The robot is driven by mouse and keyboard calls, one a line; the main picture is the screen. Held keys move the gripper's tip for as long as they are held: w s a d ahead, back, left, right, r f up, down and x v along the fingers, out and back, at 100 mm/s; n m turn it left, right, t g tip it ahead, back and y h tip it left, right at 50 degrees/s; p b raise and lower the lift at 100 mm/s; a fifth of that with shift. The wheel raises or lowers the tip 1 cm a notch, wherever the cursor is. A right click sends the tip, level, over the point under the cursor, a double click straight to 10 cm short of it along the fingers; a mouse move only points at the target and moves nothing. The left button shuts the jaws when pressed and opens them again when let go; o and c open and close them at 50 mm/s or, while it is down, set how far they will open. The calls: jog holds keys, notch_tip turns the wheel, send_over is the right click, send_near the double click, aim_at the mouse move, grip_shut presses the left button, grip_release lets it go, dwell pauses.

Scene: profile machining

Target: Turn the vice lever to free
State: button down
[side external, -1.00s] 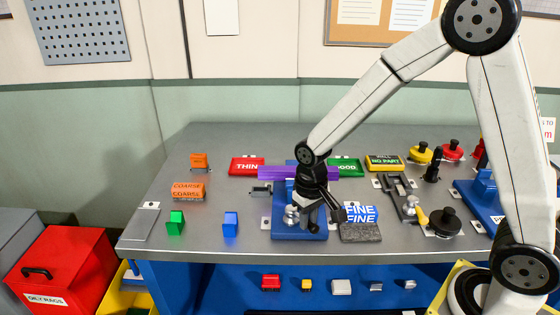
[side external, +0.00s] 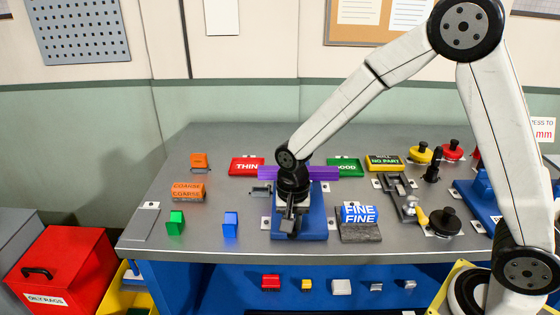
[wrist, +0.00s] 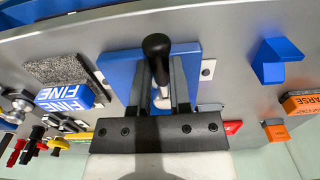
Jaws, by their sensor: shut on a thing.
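The vice has a blue base (side external: 315,226) near the front edge of the bench. A purple profile (side external: 323,173) lies across it, partly hidden behind my wrist. My gripper (side external: 291,226) is in front of the vice, at its left part, pointing down toward the front. In the wrist view, the black-knobbed vice lever (wrist: 156,46) stands between the two fingers of my gripper (wrist: 160,72), which are shut on it. The blue vice base (wrist: 190,65) shows behind them. The lever is hidden by my gripper in the side view, so its angle there cannot be told.
A blue FINE block (side external: 360,214) on a grey pad stands close right of the vice. A blue block (side external: 230,224) and a green block (side external: 176,222) stand to the left.

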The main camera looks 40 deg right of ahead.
jog(key=shift+w, duration=0.1)
jog(key=c, duration=0.6)
grip_release()
jog(key=shift+o, duration=0.2)
jog(key=shift+r, duration=0.1)
jog(key=shift+r, duration=3.85)
jog(key=s+d+f+n+t, duration=0.1)
jog(key=s+d+f+n, duration=0.1)
jog(key=s+d+n, duration=0.1)
jog(key=s+d+f+n+t, duration=0.1)
jog(key=s+d+f+n, duration=0.1)
jog(key=s+n, duration=0.4)
jog(key=shift+s+d+f+t, duration=0.3)
jog(key=shift+s+d, duration=0.45)
jog(key=shift+s, duration=0.35)
